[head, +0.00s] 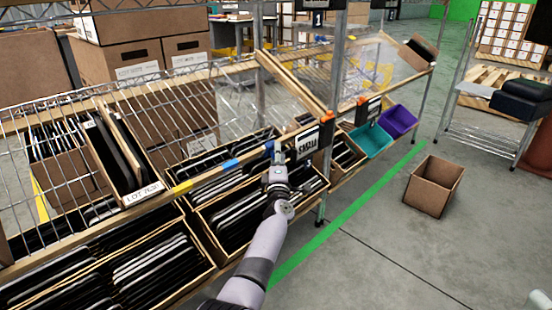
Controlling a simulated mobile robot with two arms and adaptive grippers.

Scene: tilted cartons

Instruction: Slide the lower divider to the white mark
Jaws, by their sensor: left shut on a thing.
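My left gripper (277,152) is at the front edge of the lower shelf, just left of a black-and-white label card (307,143). It is shut on what looks like the lower divider, which the fingers and hand mostly hide. Coloured tape marks lie along the shelf's front rail: a yellow one (183,187) and a blue one (231,165), both left of the gripper. I cannot make out a white mark clearly. My right gripper is not in view.
Tilted cartons of thin dark items (238,210) fill the shelves below and left of the gripper. A teal bin (371,141) and a purple bin (398,121) sit to the right. An open carton (434,187) stands on the otherwise clear floor.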

